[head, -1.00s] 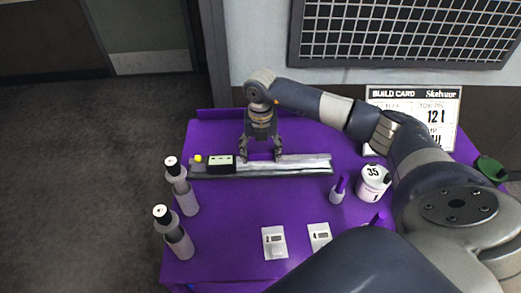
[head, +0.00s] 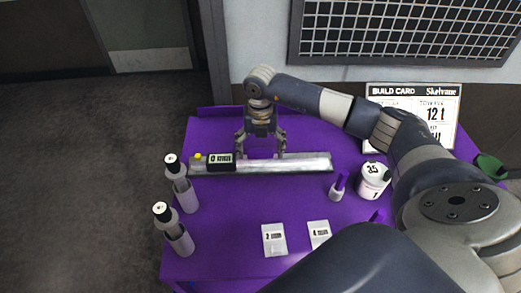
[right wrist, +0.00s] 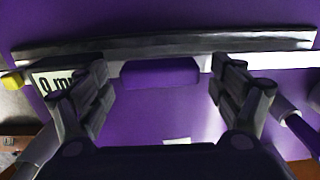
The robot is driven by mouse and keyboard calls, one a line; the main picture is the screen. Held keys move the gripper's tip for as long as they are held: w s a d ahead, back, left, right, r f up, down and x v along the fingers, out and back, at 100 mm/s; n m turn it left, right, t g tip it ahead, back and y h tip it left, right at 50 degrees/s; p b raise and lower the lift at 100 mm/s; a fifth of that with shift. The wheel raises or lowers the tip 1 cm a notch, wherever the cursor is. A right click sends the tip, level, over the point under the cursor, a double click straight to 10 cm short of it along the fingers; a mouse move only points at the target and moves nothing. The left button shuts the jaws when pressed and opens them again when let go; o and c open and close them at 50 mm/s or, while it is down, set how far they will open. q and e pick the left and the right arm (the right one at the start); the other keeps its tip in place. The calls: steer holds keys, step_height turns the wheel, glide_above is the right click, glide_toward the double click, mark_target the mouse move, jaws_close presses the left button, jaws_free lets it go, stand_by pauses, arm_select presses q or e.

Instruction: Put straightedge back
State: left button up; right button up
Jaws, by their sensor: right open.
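The straightedge (head: 305,163), a long grey metal bar, lies across the back half of the purple cart top. Near its left end is a small dark readout box (head: 221,162), with a yellow knob (head: 198,157) beside it. My right gripper (head: 261,153) points down at the bar's middle, fingers spread and open. In the right wrist view the straightedge (right wrist: 200,43) runs across the top, beyond the spread fingers (right wrist: 163,85). A purple block (right wrist: 160,72) shows between the fingers against the bar. Whether the fingertips touch the bar I cannot tell. My left gripper is out of view.
Two grey bottles (head: 180,185) (head: 174,231) stand at the left edge. A white tub (head: 373,181) and a small purple-capped bottle (head: 338,188) stand at the right. Two white cards (head: 274,239) (head: 319,233) lie at the front. A build card (head: 415,105) stands behind.

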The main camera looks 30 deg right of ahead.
mark_target(260, 150)
step_height(260, 150, up, 12)
steer(key=b, duration=0.2)
steer(key=shift+f+b, duration=0.25)
steer(key=shift+b, duration=0.05)
